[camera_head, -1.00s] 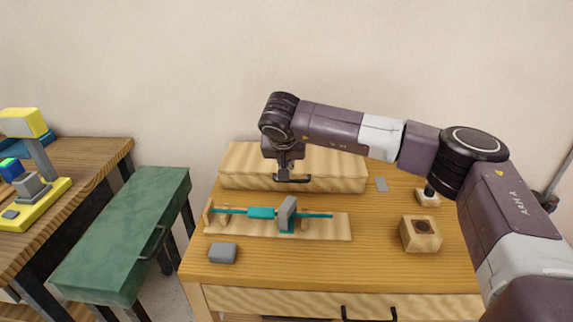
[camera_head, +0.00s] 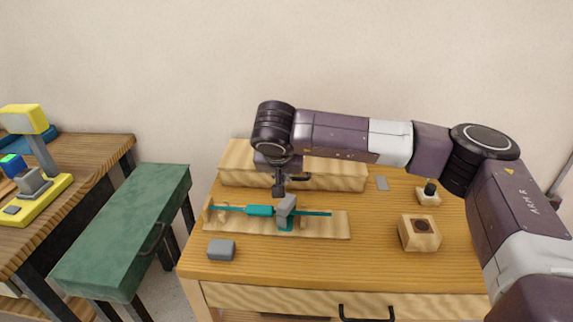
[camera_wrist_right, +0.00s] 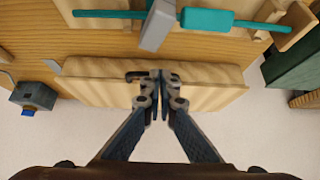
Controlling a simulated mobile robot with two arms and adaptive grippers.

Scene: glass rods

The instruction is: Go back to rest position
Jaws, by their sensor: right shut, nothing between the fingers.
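My right gripper (camera_head: 279,188) hangs over the wooden table, in front of the long wooden box at the back. Its fingers are shut with nothing between them, as the right wrist view (camera_wrist_right: 160,78) also shows. In the head view, a teal rod (camera_head: 318,213) with a thicker teal sleeve (camera_head: 259,211) lies across a wooden stand (camera_head: 335,228). A grey block (camera_head: 285,208) stands at the rod just below the gripper; it shows in the wrist view (camera_wrist_right: 157,27) too. The gripper appears apart from the rod and block. My left gripper is not in view.
The long wooden box (camera_head: 235,166) stands at the table's back edge. A loose grey block (camera_head: 221,250) lies front left. A wooden cube with a hole (camera_head: 419,233) and a small dark-knobbed block (camera_head: 429,194) stand at the right. A green bench (camera_head: 120,230) is left.

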